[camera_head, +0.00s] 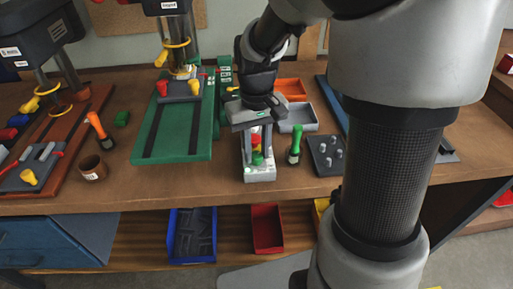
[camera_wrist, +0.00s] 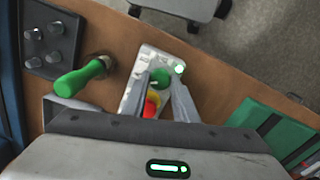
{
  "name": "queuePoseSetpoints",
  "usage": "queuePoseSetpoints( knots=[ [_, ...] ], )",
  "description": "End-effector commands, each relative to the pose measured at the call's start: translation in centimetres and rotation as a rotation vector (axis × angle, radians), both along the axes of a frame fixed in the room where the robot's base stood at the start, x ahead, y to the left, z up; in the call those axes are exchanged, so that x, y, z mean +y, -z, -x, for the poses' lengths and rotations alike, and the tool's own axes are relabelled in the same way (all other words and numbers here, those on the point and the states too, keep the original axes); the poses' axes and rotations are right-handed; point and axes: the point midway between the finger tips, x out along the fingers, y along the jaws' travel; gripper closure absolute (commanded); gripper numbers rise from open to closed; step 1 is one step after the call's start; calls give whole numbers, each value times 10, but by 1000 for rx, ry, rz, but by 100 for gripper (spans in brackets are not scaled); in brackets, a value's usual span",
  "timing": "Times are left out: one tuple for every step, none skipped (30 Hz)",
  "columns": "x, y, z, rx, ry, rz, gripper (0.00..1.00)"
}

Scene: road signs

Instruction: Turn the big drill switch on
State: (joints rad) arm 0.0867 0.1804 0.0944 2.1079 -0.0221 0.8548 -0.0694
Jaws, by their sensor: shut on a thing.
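A light grey switch box (camera_head: 260,174) stands near the front edge of the workbench, right of the green-based drill press (camera_head: 180,120). In the wrist view the box (camera_wrist: 147,56) carries a round green knob (camera_wrist: 160,77), a red button (camera_wrist: 151,98), a yellow part (camera_wrist: 150,110) and a small glowing green light (camera_wrist: 179,68). My gripper (camera_head: 258,152) points down over the box. In the wrist view its fingertips (camera_wrist: 161,76) are on either side of the green knob and shut on it. The fingers partly hide the controls.
A green-handled tool (camera_head: 294,146) and a dark pegged plate (camera_head: 326,154) are close on the right. Grey (camera_head: 298,117) and orange (camera_head: 291,88) trays lie behind. Another drill press (camera_head: 45,65) and a brown cup (camera_head: 93,168) are at left.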

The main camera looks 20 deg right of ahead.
Motion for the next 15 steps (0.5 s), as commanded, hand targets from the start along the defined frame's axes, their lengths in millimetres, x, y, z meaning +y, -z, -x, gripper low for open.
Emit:
queuePoseSetpoints(
  knots=[
    [0, 0, 0, -1, -5, 0, 96],
    [0, 0, 0, -1, -6, 0, 96],
    [0, 0, 0, -1, -8, 0, 96],
    [0, 0, 0, -1, -8, 0, 96],
    [0, 0, 0, -1, -8, 1, 96],
    [0, 0, 0, -1, -8, 1, 96],
    [0, 0, 0, -1, -8, 1, 96],
    [0, 0, 0, -1, -8, 1, 96],
    [0, 0, 0, -1, -8, 1, 96],
    [0, 0, 0, -1, -8, 1, 96],
    [0, 0, 0, -1, -8, 1, 96],
    [0, 0, 0, -2, -8, 1, 72],
    [0, 0, 0, -2, -7, 1, 67],
    [0, 0, 0, -2, -7, 1, 62],
    [0, 0, 0, -1, -7, 1, 55]
  ],
)
